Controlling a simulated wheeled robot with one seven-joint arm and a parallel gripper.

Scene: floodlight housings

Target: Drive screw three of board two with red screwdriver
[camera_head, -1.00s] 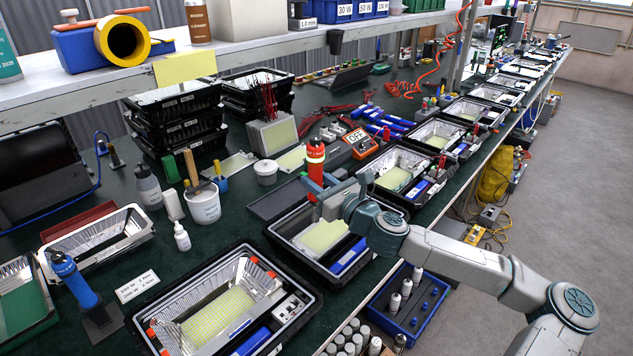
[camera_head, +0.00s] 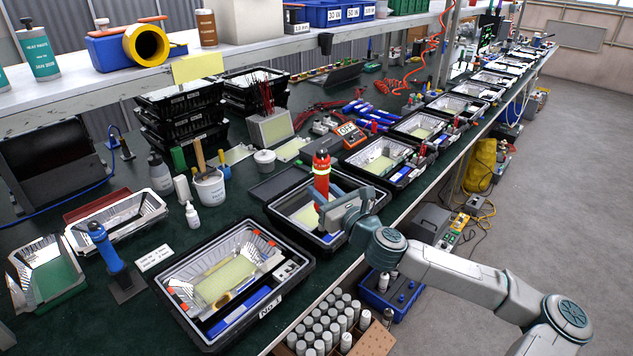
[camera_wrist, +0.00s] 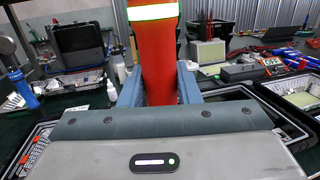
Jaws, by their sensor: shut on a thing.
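The red screwdriver (camera_head: 322,178) stands upright in my gripper (camera_head: 328,192), with a bright reflective band near its top. In the wrist view the red screwdriver (camera_wrist: 157,55) fills the space between the two blue fingers of my gripper (camera_wrist: 158,85). It is over the second floodlight housing (camera_head: 283,203), a black tray with a pale yellow board (camera_head: 308,216) inside. My gripper and arm cover part of this housing. The screwdriver's tip and the board's screws cannot be made out. The nearest housing (camera_head: 197,322), labelled No. 1, holds a yellow board (camera_head: 225,280).
A blue screwdriver (camera_head: 103,245) stands in a black holder at the left. White bottles and a tub (camera_head: 208,188) stand behind the housings. A shelf (camera_head: 100,95) overhangs the back. A box of cans (camera_head: 340,330) and a blue bin (camera_head: 385,295) sit beside the bench's front edge.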

